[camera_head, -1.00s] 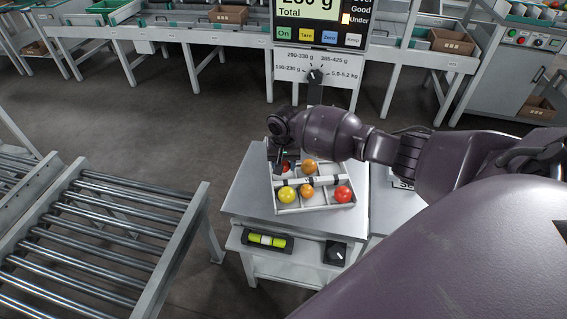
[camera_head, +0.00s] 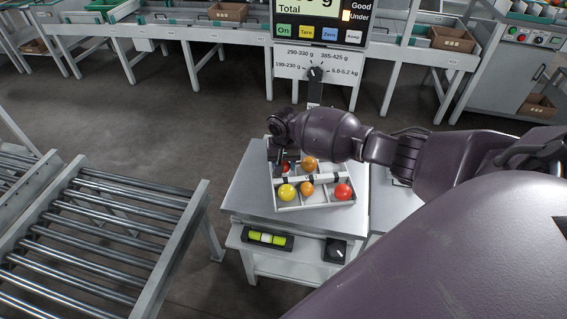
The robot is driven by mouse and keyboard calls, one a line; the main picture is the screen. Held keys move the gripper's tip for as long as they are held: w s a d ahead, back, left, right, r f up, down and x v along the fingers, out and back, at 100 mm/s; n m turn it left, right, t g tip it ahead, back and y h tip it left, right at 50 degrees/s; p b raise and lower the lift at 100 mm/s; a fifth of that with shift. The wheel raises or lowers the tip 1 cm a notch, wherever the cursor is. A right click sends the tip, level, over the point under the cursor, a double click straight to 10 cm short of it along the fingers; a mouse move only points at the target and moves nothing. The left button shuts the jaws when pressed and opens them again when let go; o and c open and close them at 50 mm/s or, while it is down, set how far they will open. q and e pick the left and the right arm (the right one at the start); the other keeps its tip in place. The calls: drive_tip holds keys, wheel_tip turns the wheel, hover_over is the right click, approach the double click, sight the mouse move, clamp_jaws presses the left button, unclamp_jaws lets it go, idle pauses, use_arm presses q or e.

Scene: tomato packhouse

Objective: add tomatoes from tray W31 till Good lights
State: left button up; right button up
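A white divided tray (camera_head: 316,203) lies on the bench below the scale display. It holds a yellow tomato (camera_head: 287,192), two orange tomatoes (camera_head: 310,163) and a red tomato (camera_head: 342,191) at its right; another red tomato (camera_head: 285,167) shows partly under my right gripper (camera_head: 281,160). That gripper points down over the tray's back left; its fingers are dark and small, so I cannot tell whether they hold that tomato. The display (camera_head: 318,14) is cut by the top edge, its number unreadable. No W31 label is readable. My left gripper is out of view.
A range dial (camera_head: 315,74) sits on the panel below the display. A roller conveyor (camera_head: 100,230) stands at left. My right arm hides the bench's right part.

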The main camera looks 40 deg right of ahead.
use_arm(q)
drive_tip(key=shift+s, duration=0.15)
use_arm(e)
drive_tip(key=o, duration=0.8)
drive_tip(key=shift+c, duration=0.2)
drive_tip(key=c, duration=0.3)
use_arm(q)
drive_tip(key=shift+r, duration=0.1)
use_arm(e)
drive_tip(key=shift+r+p, duration=1.15)
drive_tip(key=shift+r, duration=0.5)
drive_tip(key=shift+r+p, duration=1.5)
drive_tip(key=shift+r, duration=0.4)
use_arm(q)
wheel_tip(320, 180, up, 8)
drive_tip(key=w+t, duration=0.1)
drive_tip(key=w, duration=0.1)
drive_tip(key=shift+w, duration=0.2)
use_arm(e)
drive_tip(key=shift+f, duration=0.1)
